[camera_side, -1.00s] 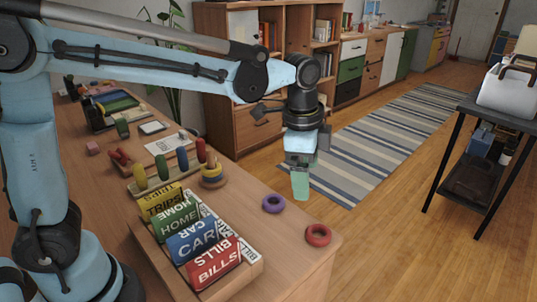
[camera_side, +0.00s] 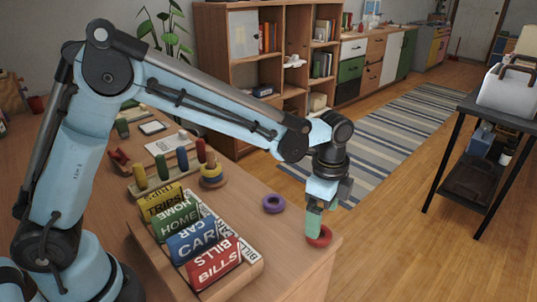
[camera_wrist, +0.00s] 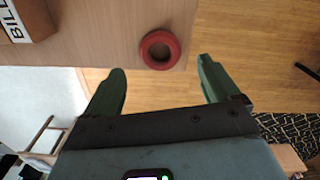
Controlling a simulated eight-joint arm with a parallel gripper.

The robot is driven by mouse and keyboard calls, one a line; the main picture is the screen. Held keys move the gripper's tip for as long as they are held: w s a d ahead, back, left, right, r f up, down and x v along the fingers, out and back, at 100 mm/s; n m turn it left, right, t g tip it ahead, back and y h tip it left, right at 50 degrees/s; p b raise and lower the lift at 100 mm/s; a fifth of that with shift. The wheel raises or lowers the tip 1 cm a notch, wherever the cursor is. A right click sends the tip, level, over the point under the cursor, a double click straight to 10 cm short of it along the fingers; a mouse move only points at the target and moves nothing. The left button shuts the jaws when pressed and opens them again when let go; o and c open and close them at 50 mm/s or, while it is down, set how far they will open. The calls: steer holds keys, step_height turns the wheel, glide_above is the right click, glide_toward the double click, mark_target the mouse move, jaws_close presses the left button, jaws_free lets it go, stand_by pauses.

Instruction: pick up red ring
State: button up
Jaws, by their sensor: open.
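The red ring (camera_side: 320,238) lies flat on the table near its front right corner. In the side view my gripper (camera_side: 313,226) is over the ring's left part, and its green finger hides some of the ring. In the wrist view the red ring (camera_wrist: 160,49) shows whole, close to the table edge. There my gripper (camera_wrist: 162,75) has its two green fingers spread wide, with nothing between them. The ring lies just beyond the fingertips, between their lines. I cannot tell from these views whether a finger touches the ring.
A purple ring (camera_side: 274,203) lies on the table behind and left of the red ring. A wooden box of labelled cloth-like packets (camera_side: 217,262) stands to the left. A ring stacker (camera_side: 213,177) is farther back. The table (camera_side: 297,265) is bare around the red ring.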

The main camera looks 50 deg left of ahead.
step_height(320, 180, down, 5)
steer(key=shift+a, duration=0.1)
stand_by(0.3)
steer(key=c, duration=1.1)
steer(key=shift+r, duration=0.1)
